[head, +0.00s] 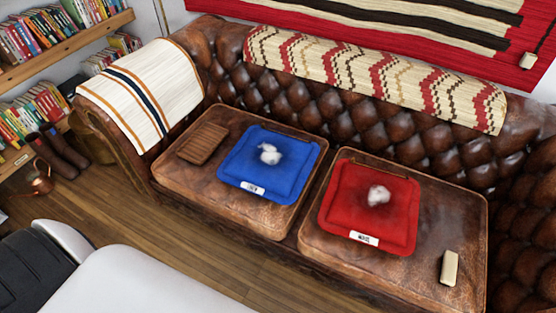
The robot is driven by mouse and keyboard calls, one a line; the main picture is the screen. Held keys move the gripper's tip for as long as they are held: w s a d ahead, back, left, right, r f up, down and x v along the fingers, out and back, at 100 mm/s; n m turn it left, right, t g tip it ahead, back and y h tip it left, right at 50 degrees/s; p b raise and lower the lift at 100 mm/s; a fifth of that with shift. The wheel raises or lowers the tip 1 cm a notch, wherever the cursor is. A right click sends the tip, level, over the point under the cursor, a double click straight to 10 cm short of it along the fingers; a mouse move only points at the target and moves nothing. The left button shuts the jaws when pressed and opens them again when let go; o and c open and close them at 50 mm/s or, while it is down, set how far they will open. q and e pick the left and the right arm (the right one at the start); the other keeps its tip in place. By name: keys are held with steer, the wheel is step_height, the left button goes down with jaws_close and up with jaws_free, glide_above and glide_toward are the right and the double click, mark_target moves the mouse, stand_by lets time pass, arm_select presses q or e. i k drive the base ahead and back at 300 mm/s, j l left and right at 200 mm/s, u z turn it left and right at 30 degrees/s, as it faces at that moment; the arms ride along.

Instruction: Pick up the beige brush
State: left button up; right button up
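A small beige upright block-like thing (449,267), which looks like the beige brush, is on the right seat of the brown leather sofa (330,268), near its front right corner. Its bristles cannot be made out. It stands apart from the red cushion (399,233) to its left. Neither of my grippers is in view. Only white and black parts of my own body show at the lower left.
A greyish-white clump (378,195) lies on the red cushion. Whitish clumps (270,154) lie on a blue cushion (255,186). A brown slatted piece (202,144) lies left of it. Bookshelves (62,44) stand at left. Wood floor (180,268) in front of the sofa is clear.

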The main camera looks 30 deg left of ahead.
mark_target(447, 277)
steer(key=z, duration=0.95)
